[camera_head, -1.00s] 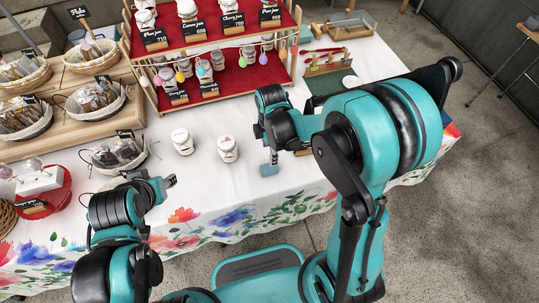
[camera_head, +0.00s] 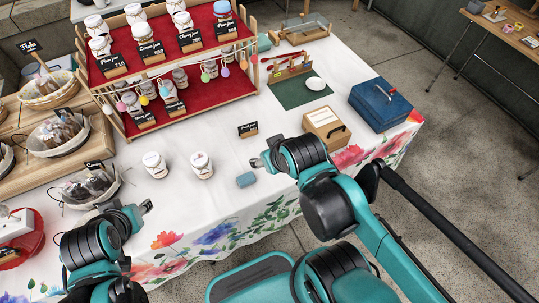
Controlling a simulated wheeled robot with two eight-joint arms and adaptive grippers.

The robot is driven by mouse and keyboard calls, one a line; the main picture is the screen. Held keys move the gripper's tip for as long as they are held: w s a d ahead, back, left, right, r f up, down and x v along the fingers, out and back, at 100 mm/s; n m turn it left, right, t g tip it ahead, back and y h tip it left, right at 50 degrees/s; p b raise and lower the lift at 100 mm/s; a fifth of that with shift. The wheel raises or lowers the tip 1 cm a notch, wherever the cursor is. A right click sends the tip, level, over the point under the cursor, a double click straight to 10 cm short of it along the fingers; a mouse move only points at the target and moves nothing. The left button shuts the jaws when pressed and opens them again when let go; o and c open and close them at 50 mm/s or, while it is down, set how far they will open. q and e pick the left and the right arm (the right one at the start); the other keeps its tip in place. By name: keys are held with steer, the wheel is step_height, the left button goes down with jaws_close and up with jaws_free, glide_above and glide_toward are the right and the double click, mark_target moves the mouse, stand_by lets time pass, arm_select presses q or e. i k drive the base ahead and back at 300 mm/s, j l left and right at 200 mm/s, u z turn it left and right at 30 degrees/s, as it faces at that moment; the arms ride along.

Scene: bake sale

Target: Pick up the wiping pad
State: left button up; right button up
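The wiping pad is probably the small blue-grey block (camera_head: 245,180) on the white tablecloth, near the table's front edge. It appears to lie flat. My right gripper (camera_head: 260,161) is just behind and to the right of the pad, with a small visible gap between them. Its fingers are small and partly hidden by the wrist, so their opening is unclear. My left gripper (camera_head: 146,206) is at the front edge of the table, well to the left of the pad. Its finger opening is too small to judge.
Two white-lidded jars (camera_head: 202,166) stand left of the pad. A small black sign (camera_head: 248,130) stands behind it. A wooden box (camera_head: 326,126) and a blue case (camera_head: 380,104) stand to the right. A red tiered jar rack (camera_head: 190,104) is at the back.

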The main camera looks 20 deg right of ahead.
mark_target(245, 180)
steer(key=l+u, duration=0.2)
steer(key=u, duration=0.25)
steer(key=l+u, duration=0.2)
steer(key=u, duration=0.3)
steer(key=k+l+u, duration=0.1)
steer(key=u, duration=0.35)
steer(key=k+l+u, duration=0.2)
steer(key=k+l, duration=0.2)
steer(key=l, duration=0.25)
steer(key=k+l+u, duration=0.2)
steer(key=k+l, duration=0.25)
steer(key=l, duration=0.15)
